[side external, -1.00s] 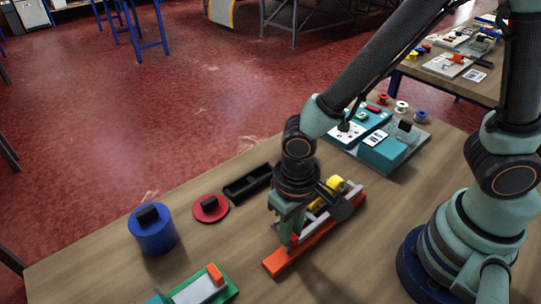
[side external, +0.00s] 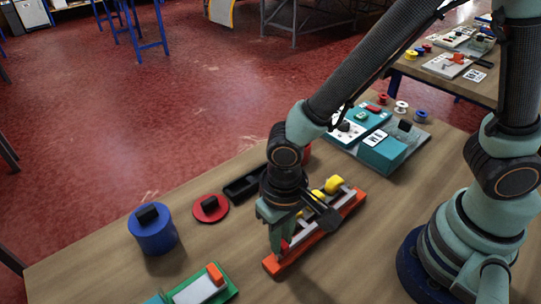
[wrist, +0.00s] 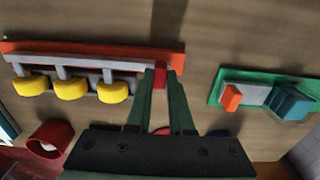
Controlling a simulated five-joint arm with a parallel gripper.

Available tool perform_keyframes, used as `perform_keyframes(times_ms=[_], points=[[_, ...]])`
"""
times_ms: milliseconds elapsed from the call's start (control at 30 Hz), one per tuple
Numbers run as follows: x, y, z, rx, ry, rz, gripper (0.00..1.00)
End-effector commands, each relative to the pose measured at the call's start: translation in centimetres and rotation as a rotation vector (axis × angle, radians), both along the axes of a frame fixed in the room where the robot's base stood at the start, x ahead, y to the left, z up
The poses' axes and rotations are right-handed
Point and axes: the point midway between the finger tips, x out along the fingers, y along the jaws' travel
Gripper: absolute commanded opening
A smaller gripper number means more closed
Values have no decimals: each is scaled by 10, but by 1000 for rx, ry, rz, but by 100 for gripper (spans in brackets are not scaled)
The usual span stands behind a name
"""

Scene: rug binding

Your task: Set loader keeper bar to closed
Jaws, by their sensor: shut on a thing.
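The loader is a long orange-red base (side external: 350,208) on the wooden table, with several yellow rounded pieces (side external: 333,184) along it. In the wrist view its base (wrist: 60,47) runs across the upper left, with a grey bar (wrist: 105,64) along it and the yellow pieces (wrist: 70,89) below. A red block (wrist: 160,75) stands at the bar's right end. My gripper (wrist: 160,72) is shut on this red block, one finger on each side. In the side view my gripper (side external: 279,248) is low at the loader's near end and hides part of the bar.
A blue cylinder (side external: 153,235), a red disc (side external: 210,210) and a black tray (side external: 243,186) lie left of the loader. A green-based fixture (side external: 222,292) is at the front edge. A teal and white unit (side external: 384,153) stands behind. Bare table lies right of the loader.

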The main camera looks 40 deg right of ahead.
Motion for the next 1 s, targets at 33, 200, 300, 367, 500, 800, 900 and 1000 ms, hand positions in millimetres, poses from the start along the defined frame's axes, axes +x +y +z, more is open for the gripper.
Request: perform_keyframes(times_ms=[33, 200, 300, 367, 500, 800, 900, 1000], points=[[0, 6, 0, 1, -1, 4, 0], [0, 8, 1, 5, -5, 3, 0], [0, 9, 1, 6, -7, 5, 27], [0, 9, 1, 6, -7, 4, 50], [0, 7, 1, 4, -5, 3, 50], [1, 7, 6, 5, -5, 2, 50], [1, 7, 18, 6, -7, 2, 50], [1, 7, 34, 8, -8, 2, 50]])
